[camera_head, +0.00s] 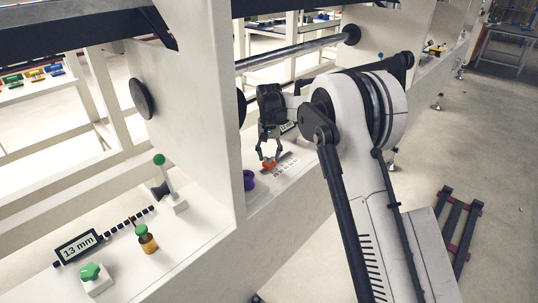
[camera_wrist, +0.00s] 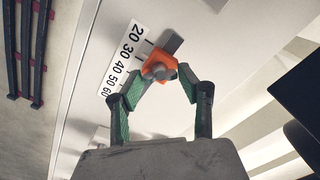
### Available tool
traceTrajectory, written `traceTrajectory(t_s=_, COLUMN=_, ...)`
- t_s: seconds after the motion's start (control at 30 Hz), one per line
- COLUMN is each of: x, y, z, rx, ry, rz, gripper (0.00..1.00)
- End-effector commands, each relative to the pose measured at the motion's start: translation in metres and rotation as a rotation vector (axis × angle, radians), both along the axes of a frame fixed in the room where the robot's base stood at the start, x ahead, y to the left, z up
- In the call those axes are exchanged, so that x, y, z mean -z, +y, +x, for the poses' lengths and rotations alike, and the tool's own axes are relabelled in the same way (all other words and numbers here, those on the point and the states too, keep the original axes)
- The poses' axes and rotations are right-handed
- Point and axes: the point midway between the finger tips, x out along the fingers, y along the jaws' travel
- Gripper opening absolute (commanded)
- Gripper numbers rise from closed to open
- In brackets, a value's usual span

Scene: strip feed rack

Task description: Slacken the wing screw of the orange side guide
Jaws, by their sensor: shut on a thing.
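The orange side guide (camera_wrist: 163,56) sits beside a white scale printed with numbers from 20 to 60, close to the 30 and 40 marks. Its grey wing screw (camera_wrist: 158,72) faces the wrist camera. My gripper (camera_wrist: 160,80) has its green-padded fingertips closed on the wing screw from both sides. In the head view my gripper (camera_head: 268,154) reaches down to the orange side guide (camera_head: 269,164) on the white ledge. The wing screw is too small to make out there.
A purple ring-shaped thing (camera_head: 249,180) is on the ledge left of the guide. Nearer are a 13 mm display (camera_head: 78,247), a green knob (camera_head: 90,271), a bottle (camera_head: 146,240) and a green-topped lever (camera_head: 160,161). A white upright panel (camera_head: 200,110) stands left of my gripper.

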Motion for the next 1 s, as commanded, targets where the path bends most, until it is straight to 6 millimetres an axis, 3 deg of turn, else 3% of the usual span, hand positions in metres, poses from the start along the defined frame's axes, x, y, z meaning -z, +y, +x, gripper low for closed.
traceTrajectory(t_s=0.4, x=-0.0002, y=0.0002, z=0.0001, rx=-0.176, ry=0.000, rz=0.000, gripper=0.10)
traceTrajectory(t_s=0.93, x=-0.0002, y=0.0003, z=0.0001, rx=-0.198, ry=0.000, rz=0.000, gripper=0.10)
traceTrajectory(t_s=0.97, x=-0.0002, y=0.0003, z=0.0001, rx=-0.198, ry=0.000, rz=0.000, gripper=0.39)
traceTrajectory(t_s=1.0, x=-0.0002, y=0.0003, z=0.0001, rx=-0.198, ry=0.000, rz=0.000, gripper=0.45)
